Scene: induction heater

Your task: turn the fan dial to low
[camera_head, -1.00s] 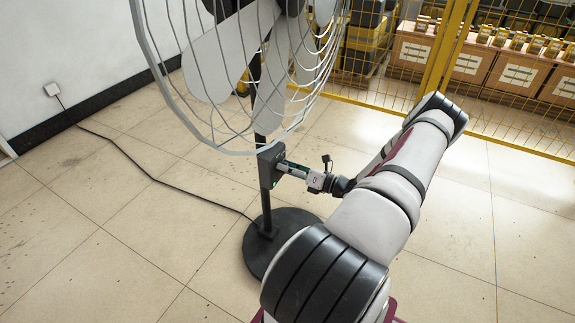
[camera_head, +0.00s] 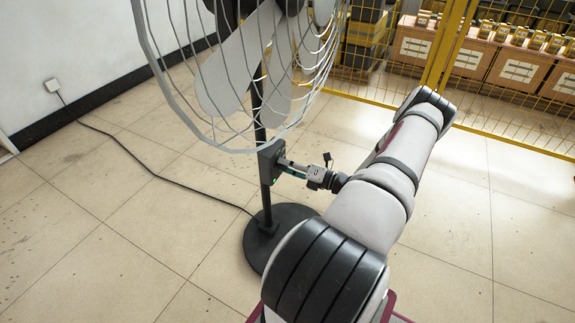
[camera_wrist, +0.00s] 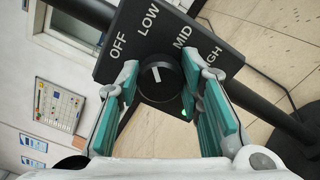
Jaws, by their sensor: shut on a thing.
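The standing fan (camera_head: 262,75) has a black control box on its pole, seen in the head view (camera_head: 268,162). In the wrist view the control panel (camera_wrist: 160,30) reads OFF, LOW, MID and HIGH, the last partly covered by a finger. The round black dial (camera_wrist: 158,82) has a white mark pointing up, roughly toward LOW. A green light glows beside the dial. My gripper (camera_wrist: 159,72) has its teal-padded fingers on both sides of the dial and is shut on it. The gripper also shows at the box in the head view (camera_head: 285,166).
The fan stands on a round black base (camera_head: 275,236). A black cable (camera_head: 150,170) runs over the tiled floor to a wall socket (camera_head: 52,86). A yellow mesh fence (camera_head: 445,45) with boxes behind it stands at the back. The floor at right is clear.

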